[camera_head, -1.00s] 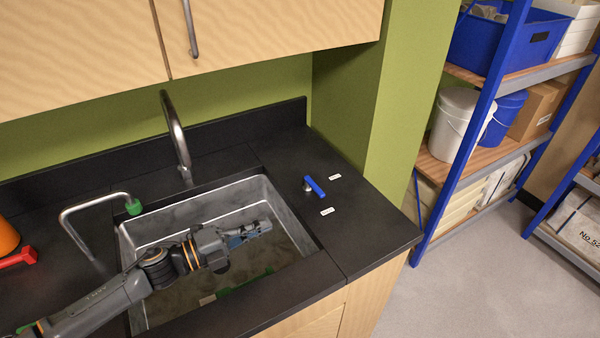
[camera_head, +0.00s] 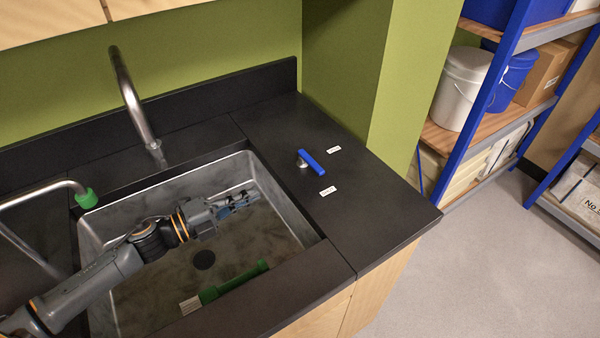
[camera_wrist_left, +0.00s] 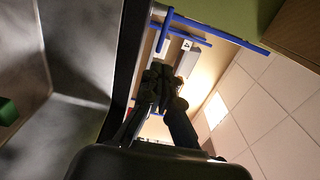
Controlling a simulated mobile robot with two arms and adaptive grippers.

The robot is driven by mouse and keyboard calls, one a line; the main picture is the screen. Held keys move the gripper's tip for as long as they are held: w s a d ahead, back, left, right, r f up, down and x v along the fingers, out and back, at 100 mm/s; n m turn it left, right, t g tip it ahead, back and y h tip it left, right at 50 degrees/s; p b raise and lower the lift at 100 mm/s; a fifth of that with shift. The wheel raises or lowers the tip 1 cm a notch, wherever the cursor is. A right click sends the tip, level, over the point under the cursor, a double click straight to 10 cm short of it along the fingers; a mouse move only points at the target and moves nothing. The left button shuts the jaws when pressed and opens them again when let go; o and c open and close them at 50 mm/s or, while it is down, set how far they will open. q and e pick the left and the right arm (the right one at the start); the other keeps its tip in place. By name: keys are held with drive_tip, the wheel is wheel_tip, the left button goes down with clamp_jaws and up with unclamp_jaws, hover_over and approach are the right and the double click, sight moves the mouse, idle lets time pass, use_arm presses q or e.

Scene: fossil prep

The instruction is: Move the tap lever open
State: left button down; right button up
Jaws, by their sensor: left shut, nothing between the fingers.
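The tap lever (camera_head: 312,160) is a blue bar on a small metal stem, standing on the black counter right of the sink. Two small white labels (camera_head: 327,191) lie beside it, one nearer the front and one farther back. The curved metal tap (camera_head: 133,98) rises behind the sink. My left gripper (camera_head: 250,192) is over the sink basin, left of the lever and apart from it, pointing right. It is shut and empty. The left wrist view shows its dark fingers (camera_wrist_left: 163,82) close together; I cannot make out the lever there. My right gripper is not in view.
The sink (camera_head: 290,215) holds a green-handled tool (camera_head: 235,282). A second bent pipe with a green tip (camera_head: 86,198) stands at the left. Blue shelving (camera_head: 490,90) with buckets stands at the right.

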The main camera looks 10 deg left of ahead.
use_arm(q)
drive_tip(key=shift+s+d+r, duration=0.1)
drive_tip(key=shift+s+r, duration=0.05)
approach(312, 168)
drive_tip(key=x, duration=0.7)
idle(0.6)
